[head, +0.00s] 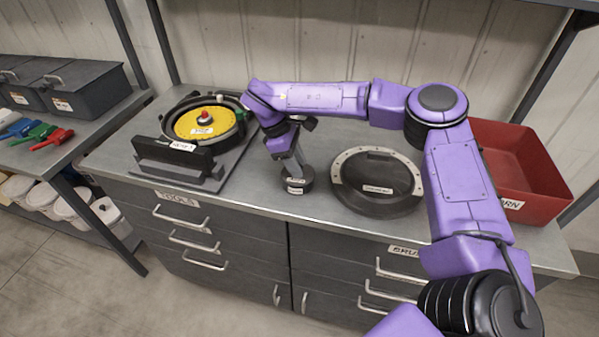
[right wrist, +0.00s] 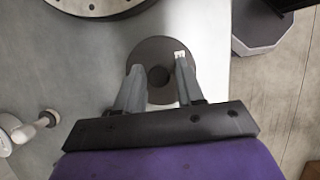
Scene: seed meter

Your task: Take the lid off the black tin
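The black tin (head: 298,184) is a small dark round tin with white labels, standing upright on the bench top near its front edge. In the right wrist view its round lid (right wrist: 158,52) is seen from above, with a darker round knob (right wrist: 158,76) in the middle. My right gripper (head: 293,163) points down just over the tin. In the right wrist view its two fingers (right wrist: 159,72) are apart, one on each side of the knob, with a visible gap to it. The lid appears to sit on the tin. My left gripper is not in view.
A seed meter with a yellow disc (head: 204,122) stands at the left of the bench. A large round black cover (head: 377,190) with a pale rim lies right of the tin. A red bin (head: 518,170) stands at the right. Bare bench (head: 245,190) lies left of the tin.

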